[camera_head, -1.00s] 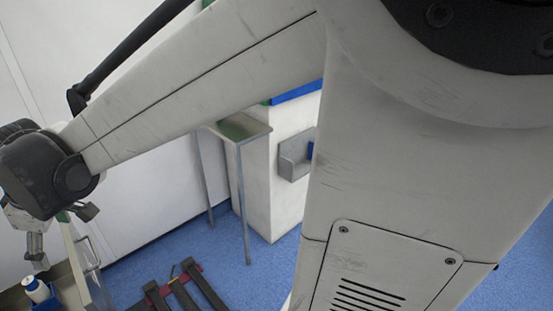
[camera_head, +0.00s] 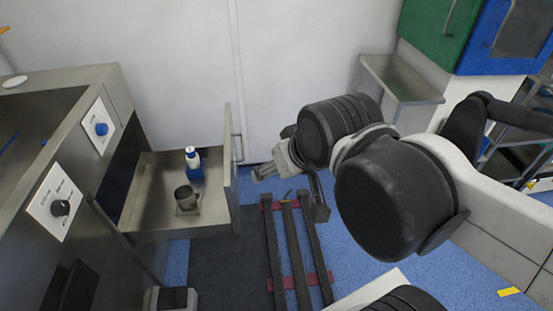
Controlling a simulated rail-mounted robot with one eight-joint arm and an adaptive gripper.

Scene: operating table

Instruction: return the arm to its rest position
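My arm reaches in from the right in the head view, with a grey link and large black joints. The gripper is small and partly hidden behind the wrist. Whether its fingers are apart cannot be told, and no held object can be made out.
The drawer holds a blue-and-white bottle (camera_head: 194,164) and a metal cup (camera_head: 185,198). A steel cabinet with knobs (camera_head: 60,208) stands left. A dark rail frame (camera_head: 290,250) lies on the blue floor. A small metal table (camera_head: 400,82) and green-and-blue cabinet (camera_head: 490,45) stand back right.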

